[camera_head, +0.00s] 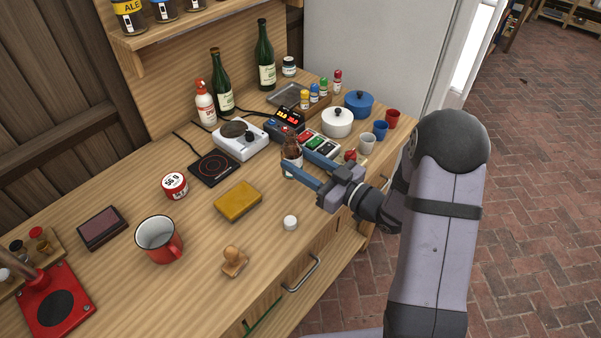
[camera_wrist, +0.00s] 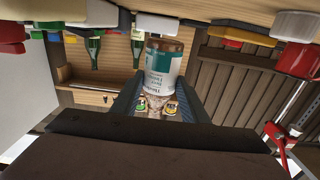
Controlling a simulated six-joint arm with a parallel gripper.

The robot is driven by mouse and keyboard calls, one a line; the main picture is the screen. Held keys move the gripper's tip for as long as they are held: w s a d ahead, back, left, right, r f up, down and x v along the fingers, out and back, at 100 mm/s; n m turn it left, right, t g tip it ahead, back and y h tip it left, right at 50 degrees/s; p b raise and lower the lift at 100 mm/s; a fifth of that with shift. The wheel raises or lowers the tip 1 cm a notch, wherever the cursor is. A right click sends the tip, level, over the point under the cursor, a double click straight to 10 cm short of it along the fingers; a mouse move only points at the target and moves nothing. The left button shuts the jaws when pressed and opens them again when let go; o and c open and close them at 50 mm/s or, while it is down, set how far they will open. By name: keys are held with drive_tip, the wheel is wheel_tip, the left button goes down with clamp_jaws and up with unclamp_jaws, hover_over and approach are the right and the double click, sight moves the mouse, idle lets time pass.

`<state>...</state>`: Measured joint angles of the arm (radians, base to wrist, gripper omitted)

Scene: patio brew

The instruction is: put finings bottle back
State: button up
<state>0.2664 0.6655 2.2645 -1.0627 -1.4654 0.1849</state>
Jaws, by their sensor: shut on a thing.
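A brown bottle (camera_head: 292,150) with a white and teal label is between the two blue fingers of my gripper (camera_head: 295,162), over the right part of the counter. In the wrist view, which is upside down, the bottle (camera_wrist: 163,65) fills the gap between the fingers, and its label text is inverted. My gripper is shut on it. Whether its base touches the counter is hard to tell. The fingers hide part of the bottle in the head view. A small white cap or lid (camera_head: 290,222) lies in front of my gripper.
Cups (camera_head: 367,143) stand to the right.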

drive_tip(key=shift+f, duration=2.05)
drive_tip(key=shift+f, duration=0.1)
drive_tip(key=shift+f, duration=0.1)
drive_tip(key=o, duration=1.2)
drive_tip(key=shift+o, duration=0.2)
drive_tip(key=shift+r, duration=0.2)
drive_tip(key=b+v, duration=0.2)
drive_tip(key=v, duration=1)
drive_tip(key=shift+b, duration=0.4)
drive_tip(key=shift+w, duration=0.1)
